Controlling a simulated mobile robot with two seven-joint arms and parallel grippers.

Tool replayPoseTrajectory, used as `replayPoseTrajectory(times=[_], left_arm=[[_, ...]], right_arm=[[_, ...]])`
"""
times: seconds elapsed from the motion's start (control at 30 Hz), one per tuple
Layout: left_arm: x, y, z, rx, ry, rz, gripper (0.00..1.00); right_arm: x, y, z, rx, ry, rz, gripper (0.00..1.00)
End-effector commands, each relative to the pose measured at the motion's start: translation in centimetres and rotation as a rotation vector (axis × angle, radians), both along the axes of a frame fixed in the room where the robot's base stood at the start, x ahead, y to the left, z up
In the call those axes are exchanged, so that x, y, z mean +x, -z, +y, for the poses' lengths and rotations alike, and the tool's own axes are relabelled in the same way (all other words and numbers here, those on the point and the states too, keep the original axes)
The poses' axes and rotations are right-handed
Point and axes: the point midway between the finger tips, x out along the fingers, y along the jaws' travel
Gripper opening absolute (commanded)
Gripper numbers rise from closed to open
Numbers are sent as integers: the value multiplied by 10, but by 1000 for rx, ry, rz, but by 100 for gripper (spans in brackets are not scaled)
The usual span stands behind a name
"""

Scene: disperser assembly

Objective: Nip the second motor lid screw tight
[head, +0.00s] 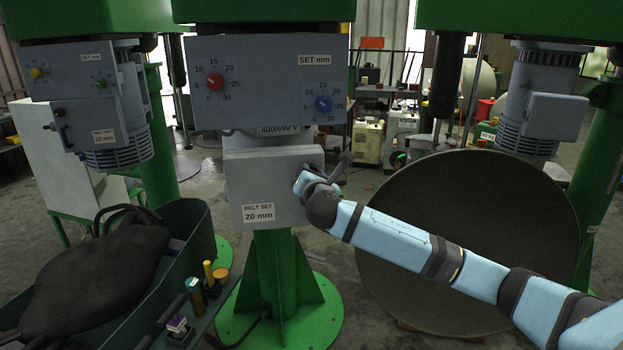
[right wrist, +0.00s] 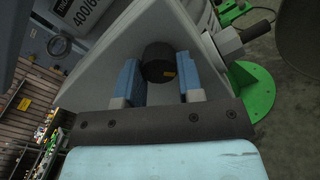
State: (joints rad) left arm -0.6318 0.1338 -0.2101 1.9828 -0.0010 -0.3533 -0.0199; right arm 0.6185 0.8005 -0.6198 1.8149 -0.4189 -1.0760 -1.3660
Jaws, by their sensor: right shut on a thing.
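The grey motor lid (head: 250,178) is on the front of the middle machine, with a "BELT SET 20 mm" label. My right gripper (head: 308,180) is at the lid's right side. In the head view the arm hides the screw. I cannot see another lid screw clearly. My left gripper is not in view.
Above the lid is a panel (head: 265,110) with a red dial and a blue dial. A cable gland (right wrist: 238,38) sticks out beside the lid. A dark green bin (head: 195,235) stands at lower left, with a tray of small tools. A large round disc (head: 450,200) is behind my right arm.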

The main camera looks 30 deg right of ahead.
Motion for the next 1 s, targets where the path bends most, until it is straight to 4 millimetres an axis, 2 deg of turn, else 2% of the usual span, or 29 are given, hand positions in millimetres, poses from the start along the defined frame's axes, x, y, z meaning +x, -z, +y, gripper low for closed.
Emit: replayPoseTrajectory(times=[0.63, 1.0], left_arm=[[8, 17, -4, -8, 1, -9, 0], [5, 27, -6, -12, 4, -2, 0]], right_arm=[[1, 1, 3, 562, 0, -254, 11], [1, -1, 3, 881, 0, -400, 11]])
